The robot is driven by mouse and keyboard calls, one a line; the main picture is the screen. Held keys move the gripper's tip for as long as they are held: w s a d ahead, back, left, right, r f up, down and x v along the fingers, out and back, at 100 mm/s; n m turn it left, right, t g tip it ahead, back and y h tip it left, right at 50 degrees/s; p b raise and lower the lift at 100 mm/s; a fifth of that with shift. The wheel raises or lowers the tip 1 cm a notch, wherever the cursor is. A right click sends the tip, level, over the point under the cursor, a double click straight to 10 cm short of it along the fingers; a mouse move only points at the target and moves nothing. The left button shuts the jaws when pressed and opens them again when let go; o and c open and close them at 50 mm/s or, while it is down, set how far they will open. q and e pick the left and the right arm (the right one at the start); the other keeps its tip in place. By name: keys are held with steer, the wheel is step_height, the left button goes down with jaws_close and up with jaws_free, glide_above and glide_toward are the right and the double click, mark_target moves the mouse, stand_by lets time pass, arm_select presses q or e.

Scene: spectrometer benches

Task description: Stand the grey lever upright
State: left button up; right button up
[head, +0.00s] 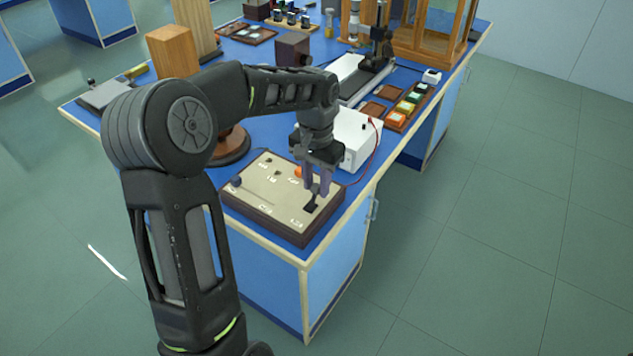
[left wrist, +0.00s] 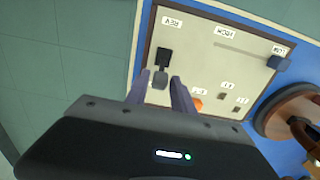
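A beige control panel (head: 262,196) with a dark frame lies on the near corner of the blue bench. The grey lever (head: 312,201) is at its right end; its black plate and grey tip show in the left wrist view (left wrist: 161,77). The lever leans away from the black plate, but its exact angle is hard to tell. My left gripper (head: 318,184) is over it, fingers pointing down. In the left wrist view the fingers (left wrist: 158,92) are spread, one on each side of the lever's tip, with a gap visible. My right gripper is not in view.
The panel also has an orange button (head: 298,171), a blue-grey slider knob (left wrist: 278,62) and small switches. A white box (head: 354,137) with a red cable stands just behind. A round brown stand (head: 232,146) is left of it. The floor to the right is clear.

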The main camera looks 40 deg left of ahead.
mark_target(313, 197)
arm_select(q)
jaws_close()
steer(key=s+t+b, duration=0.1)
steer(key=t+b, duration=0.1)
steer(key=b, duration=0.3)
steer(key=s+t+b, duration=0.2)
steer(key=b, duration=0.4)
steer(key=shift+f+t, duration=0.15)
steer(key=shift+t, duration=0.25)
steer(key=shift+s+t+b, duration=0.1)
steer(key=shift+t+b, duration=0.2)
steer(key=shift+b, duration=0.2)
steer(key=shift+s+r, duration=0.1)
steer(key=shift+r, duration=0.3)
steer(key=shift+o, duration=1.6)
jaws_free()
